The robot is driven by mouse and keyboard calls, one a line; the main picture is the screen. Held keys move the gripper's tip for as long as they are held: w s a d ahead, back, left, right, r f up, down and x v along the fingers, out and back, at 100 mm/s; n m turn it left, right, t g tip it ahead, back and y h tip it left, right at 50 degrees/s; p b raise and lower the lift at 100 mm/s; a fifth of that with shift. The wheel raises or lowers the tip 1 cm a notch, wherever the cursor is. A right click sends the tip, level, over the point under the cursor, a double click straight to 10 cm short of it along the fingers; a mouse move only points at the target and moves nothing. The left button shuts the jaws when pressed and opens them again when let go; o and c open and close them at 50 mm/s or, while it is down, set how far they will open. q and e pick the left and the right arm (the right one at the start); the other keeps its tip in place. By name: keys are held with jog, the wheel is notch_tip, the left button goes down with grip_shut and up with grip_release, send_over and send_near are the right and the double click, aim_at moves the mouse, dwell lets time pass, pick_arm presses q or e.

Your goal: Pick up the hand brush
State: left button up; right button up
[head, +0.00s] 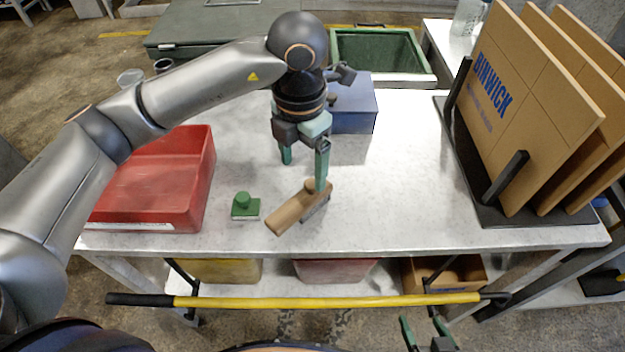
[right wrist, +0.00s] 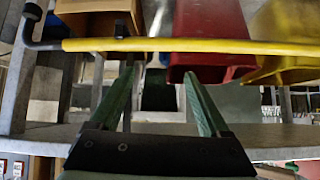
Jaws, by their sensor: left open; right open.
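The hand brush (head: 290,212) lies on the white tabletop near its front edge. Its wooden handle points to the lower left, and its bristle end is to the upper right. My left gripper (head: 304,172) is open and points down above the table. Its right finger overlaps the brush's upper-right end in the head view; I cannot tell whether it touches. Nothing is between its fingers. My right gripper (head: 426,328) is open and empty in front of the table, low in the head view. Its two green fingers also show apart in the right wrist view (right wrist: 160,75).
A red bin (head: 200,180) and a small green-based stamp-like object (head: 245,207) lie left of the brush. A blue-grey box (head: 356,108) stands behind my left gripper. Cardboard sheets (head: 530,110) stand in a black rack at right. A yellow bar (head: 330,302) runs along the front.

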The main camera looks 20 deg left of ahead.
aim_at(304, 198)
pick_arm(q)
notch_tip(304, 198, down, 6)
jog(key=shift+s+f+p, duration=0.15)
jog(key=shift+p, duration=0.15)
jog(key=shift+w+a+f+p, duration=0.15)
jog(key=shift+f+p, duration=0.1)
jog(key=shift+f, duration=1.25)
jog(key=shift+w+d+f+p, duration=0.15)
jog(key=shift+f+p, duration=0.1)
jog(key=shift+f, duration=1.25)
jog(key=shift+a, duration=0.1)
jog(key=shift+c, duration=0.3)
grip_shut()
